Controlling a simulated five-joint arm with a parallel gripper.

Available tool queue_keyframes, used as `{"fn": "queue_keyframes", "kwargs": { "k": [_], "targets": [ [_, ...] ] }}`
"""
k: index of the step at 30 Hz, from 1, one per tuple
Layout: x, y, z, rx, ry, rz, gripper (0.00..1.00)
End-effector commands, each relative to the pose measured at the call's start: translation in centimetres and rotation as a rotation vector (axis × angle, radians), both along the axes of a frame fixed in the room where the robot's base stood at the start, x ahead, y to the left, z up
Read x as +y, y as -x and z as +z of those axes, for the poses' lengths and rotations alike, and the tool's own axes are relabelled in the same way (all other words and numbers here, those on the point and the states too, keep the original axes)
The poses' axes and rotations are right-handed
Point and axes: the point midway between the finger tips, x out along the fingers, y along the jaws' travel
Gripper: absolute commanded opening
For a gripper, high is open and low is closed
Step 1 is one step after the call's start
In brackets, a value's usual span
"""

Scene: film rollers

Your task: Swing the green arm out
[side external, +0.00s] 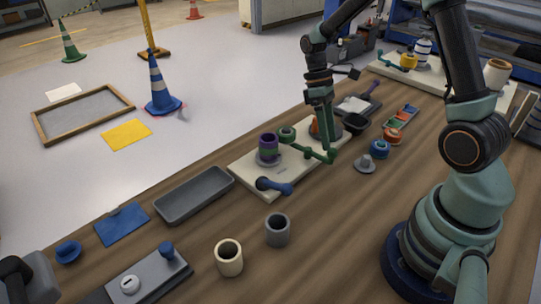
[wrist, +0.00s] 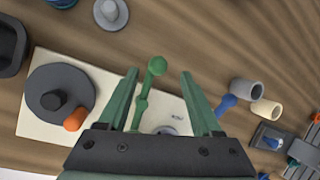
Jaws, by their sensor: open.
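The green arm (side external: 307,150) lies over a cream board (side external: 240,168) on the wooden table, its round-knobbed end toward my base. In the wrist view, the green arm (wrist: 142,103) runs up between my fingers, its knob (wrist: 157,66) near the fingertips. My gripper (wrist: 158,76) is open, with a gap on both sides of the arm. In the side view my gripper (side external: 328,150) points down at the arm's knobbed end; whether the fingers touch it cannot be told. The arm's far end is hidden by my gripper body in the wrist view.
A purple roller (side external: 268,146) and a blue arm (side external: 274,186) are on the same board. A dark disc with an orange knob (wrist: 76,119) is left of my fingers. Grey cup (side external: 278,230), cream cup (side external: 229,258) and grey tray (side external: 195,194) stand nearby.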

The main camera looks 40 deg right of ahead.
Motion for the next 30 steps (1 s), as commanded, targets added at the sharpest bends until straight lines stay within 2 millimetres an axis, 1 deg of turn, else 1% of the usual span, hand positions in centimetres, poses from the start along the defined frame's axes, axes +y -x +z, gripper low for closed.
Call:
{"fn": "queue_keyframes", "kwargs": {
  "k": [1, 3, 9, 14, 21, 22, 23, 24, 26, 27, 30],
  "targets": [
    [0.1, 0.5, -0.9, 0.004, -0.003, -0.001, 0.66],
    [0.1, 1.0, -2.0, 0.004, -0.004, -0.001, 0.66],
    [0.2, 1.9, -4.1, 0.001, -0.005, -0.002, 0.66],
    [0.2, 2.2, -4.7, -0.002, -0.005, -0.002, 0.66],
    [0.2, 2.2, -4.7, -0.003, -0.004, -0.002, 0.66],
    [0.2, 2.2, -4.7, -0.003, -0.004, -0.002, 0.58],
    [0.2, 2.2, -4.7, -0.003, -0.004, -0.002, 0.47],
    [0.2, 2.2, -4.7, -0.003, -0.004, -0.002, 0.32],
    [0.2, 2.2, -4.7, -0.003, -0.004, -0.002, 0.09],
    [0.2, 2.2, -4.7, -0.003, -0.004, -0.002, 0.0],
    [0.2, 2.2, -4.7, -0.003, -0.004, -0.002, 0.0]
  ]
}}
